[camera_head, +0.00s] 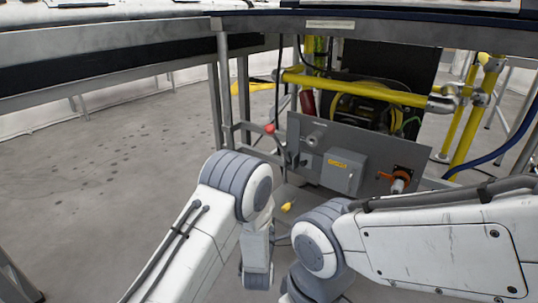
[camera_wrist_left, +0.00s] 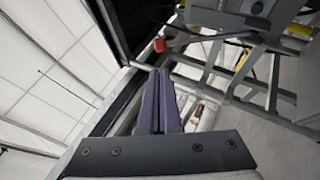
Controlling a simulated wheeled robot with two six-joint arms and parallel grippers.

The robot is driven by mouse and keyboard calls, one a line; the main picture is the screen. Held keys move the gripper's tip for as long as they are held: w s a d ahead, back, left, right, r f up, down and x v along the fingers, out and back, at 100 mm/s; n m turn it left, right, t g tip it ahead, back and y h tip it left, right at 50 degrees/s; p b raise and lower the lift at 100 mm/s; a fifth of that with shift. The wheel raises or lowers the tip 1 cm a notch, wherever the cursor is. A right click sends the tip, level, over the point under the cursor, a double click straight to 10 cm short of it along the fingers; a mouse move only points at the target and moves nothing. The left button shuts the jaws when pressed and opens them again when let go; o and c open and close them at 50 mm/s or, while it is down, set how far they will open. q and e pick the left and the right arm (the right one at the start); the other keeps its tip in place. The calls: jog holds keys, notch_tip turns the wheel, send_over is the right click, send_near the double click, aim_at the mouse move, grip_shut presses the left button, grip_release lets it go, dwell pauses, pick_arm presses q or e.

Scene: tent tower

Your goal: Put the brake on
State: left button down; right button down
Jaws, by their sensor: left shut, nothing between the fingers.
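A lever with a red knob (camera_head: 270,129) stands at the left side of a grey control panel (camera_head: 300,128). An orange-handled switch (camera_head: 392,177) sits at the panel's right end. No label that I can read says which one is the brake. In the left wrist view a red knob (camera_wrist_left: 159,45) shows just beyond my left gripper (camera_wrist_left: 160,72). The purple-grey fingers are shut with nothing between them. Their tips look close to the knob, but I cannot tell whether they touch it. The head view hides my left fingers behind my arm, and my right gripper is not visible.
A grey box with a yellow label (camera_head: 343,171) is fixed on the panel. Yellow pipes (camera_head: 360,90) and a dark machine are behind it. A metal table rail (camera_head: 110,38) crosses above. A small yellow item (camera_head: 287,207) hangs below the panel. Concrete floor at left is clear.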

pick_arm(q)
jog(key=shift+r, duration=0.1)
send_near(269, 133)
jog(key=x, duration=0.5)
jog(key=shift+w+d, duration=0.1)
jog(key=shift+w, duration=0.1)
jog(key=shift+w+d+r, duration=0.1)
jog(key=shift+w+r, duration=0.3)
jog(key=shift+w, duration=0.2)
jog(key=shift+r, duration=0.1)
